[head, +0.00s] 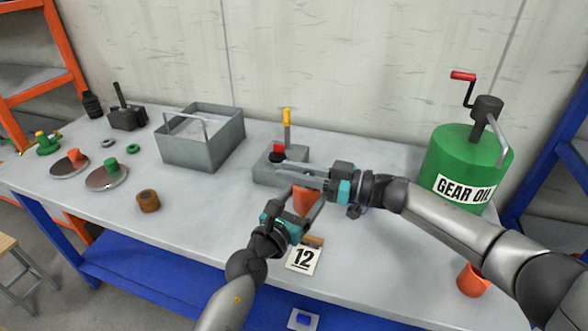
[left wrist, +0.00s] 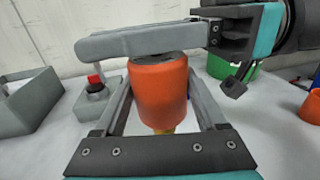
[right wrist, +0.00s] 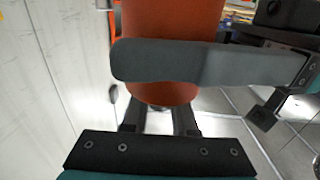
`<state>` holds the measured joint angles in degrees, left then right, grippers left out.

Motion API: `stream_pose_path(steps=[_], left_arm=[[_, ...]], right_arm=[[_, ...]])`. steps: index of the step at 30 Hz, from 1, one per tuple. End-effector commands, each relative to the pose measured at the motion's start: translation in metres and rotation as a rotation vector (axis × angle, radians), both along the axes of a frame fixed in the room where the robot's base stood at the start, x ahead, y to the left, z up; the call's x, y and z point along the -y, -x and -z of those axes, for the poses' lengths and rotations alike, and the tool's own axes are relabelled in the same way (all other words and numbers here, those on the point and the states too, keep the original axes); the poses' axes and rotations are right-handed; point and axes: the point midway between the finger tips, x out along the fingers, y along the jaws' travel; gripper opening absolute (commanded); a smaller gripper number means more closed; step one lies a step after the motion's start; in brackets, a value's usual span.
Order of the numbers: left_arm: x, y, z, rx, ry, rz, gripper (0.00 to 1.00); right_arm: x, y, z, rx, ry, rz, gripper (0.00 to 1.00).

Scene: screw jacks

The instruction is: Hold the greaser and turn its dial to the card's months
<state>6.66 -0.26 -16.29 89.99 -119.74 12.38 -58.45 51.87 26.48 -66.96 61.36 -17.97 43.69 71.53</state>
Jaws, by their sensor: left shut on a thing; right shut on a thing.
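The orange greaser (head: 302,200) is upright above the front of the table. My left gripper (head: 298,212) is shut around its body; the left wrist view shows the orange body (left wrist: 160,95) between the fingers, with a yellowish tip below. My right gripper (head: 296,175) comes from the right, shut at the greaser's dark top (left wrist: 158,58), where the dial is mostly hidden by a finger. In the right wrist view the orange body (right wrist: 170,25) is partly covered by a grey finger. The dial's marks cannot be read.
A grey block with a red button and yellow-topped lever (head: 287,130) stands just behind the grippers. A grey open box (head: 203,145) is left of it. A green gear oil drum (head: 462,160) and an orange cup (head: 472,280) are right. Several small parts lie far left.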

Motion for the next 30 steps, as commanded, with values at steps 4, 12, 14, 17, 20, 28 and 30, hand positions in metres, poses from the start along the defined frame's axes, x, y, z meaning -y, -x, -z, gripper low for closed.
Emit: stream_pose_path(steps=[4, 12, 14, 17, 20, 28, 30], left_arm=[[0.0014, 0.0, -0.0026, 0.004, 0.003, 0.002, 0.0], [0.0018, 0.0002, -0.003, 0.005, 0.004, 0.003, 0.0], [0.002, 0.0002, -0.003, 0.005, 0.004, 0.003, 0.0], [0.0021, 0.0003, -0.0032, 0.005, 0.004, 0.003, 0.0], [0.0022, 0.0003, -0.0032, 0.006, 0.004, 0.004, 0.0], [0.002, 0.0002, -0.0031, 0.005, 0.003, 0.003, 0.0], [0.0019, 0.0003, -0.0031, 0.005, 0.003, 0.003, 0.0]], right_arm=[[-0.0003, 0.0001, 0.0007, -0.001, 0.003, -0.068, 0.0], [-0.0009, 0.0031, 0.0006, -0.001, 0.003, -0.167, 0.0], [-0.0004, 0.0036, 0.0008, -0.001, 0.004, -0.181, 0.0], [-0.0006, 0.0047, 0.0005, -0.001, 0.004, -0.201, 0.0], [-0.0002, 0.0055, 0.0005, -0.001, 0.004, -0.212, 0.0], [0.0002, 0.0063, 0.0008, -0.002, 0.005, -0.221, 0.0], [0.0002, 0.0063, 0.0008, -0.002, 0.005, -0.221, 0.0]])
